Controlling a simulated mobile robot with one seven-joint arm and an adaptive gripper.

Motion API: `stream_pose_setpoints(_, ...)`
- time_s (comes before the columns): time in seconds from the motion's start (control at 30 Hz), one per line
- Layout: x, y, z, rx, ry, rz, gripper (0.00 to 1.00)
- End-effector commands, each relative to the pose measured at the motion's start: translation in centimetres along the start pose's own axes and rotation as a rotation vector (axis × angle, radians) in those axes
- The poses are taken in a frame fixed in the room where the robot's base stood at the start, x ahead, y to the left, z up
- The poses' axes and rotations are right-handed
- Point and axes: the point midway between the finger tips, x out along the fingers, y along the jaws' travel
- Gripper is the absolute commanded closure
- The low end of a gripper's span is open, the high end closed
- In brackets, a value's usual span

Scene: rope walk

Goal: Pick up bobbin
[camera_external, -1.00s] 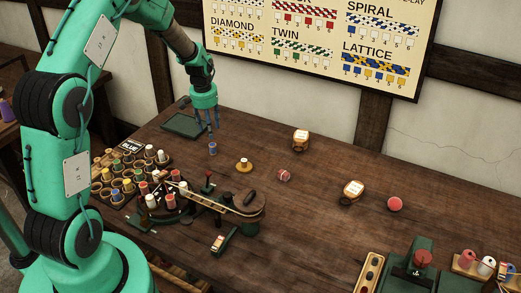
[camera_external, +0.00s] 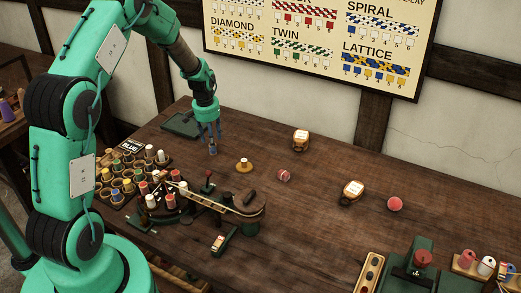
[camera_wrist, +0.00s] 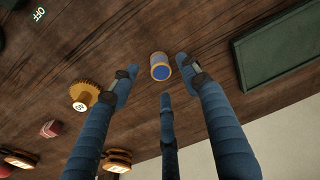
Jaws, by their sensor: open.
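A small blue bobbin with pale rims (camera_external: 212,150) stands upright on the wooden table, toward its back left. I cannot tell whether a fingertip touches the bobbin.
A green tray (camera_external: 181,126) lies behind left. A rack of bobbins (camera_external: 118,182) and a braiding device (camera_external: 215,197) are in front.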

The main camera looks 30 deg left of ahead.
Motion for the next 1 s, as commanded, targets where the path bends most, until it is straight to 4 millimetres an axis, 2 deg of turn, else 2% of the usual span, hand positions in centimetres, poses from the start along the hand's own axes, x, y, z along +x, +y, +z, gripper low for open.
stream_pose_setpoints(0.2, 2.8, -0.1, 0.0, 0.0, -0.003, 0.0, 0.54)
stream_pose_setpoints(0.4, 4.2, -0.1, 0.0, 0.0, -0.001, 0.0, 0.54)
stream_pose_setpoints(0.97, 4.3, -0.1, -0.1, 0.0, -0.001, 0.0, 0.54)
stream_pose_setpoints(1.0, 4.3, -0.1, 0.0, 0.0, -0.001, 0.0, 0.57)
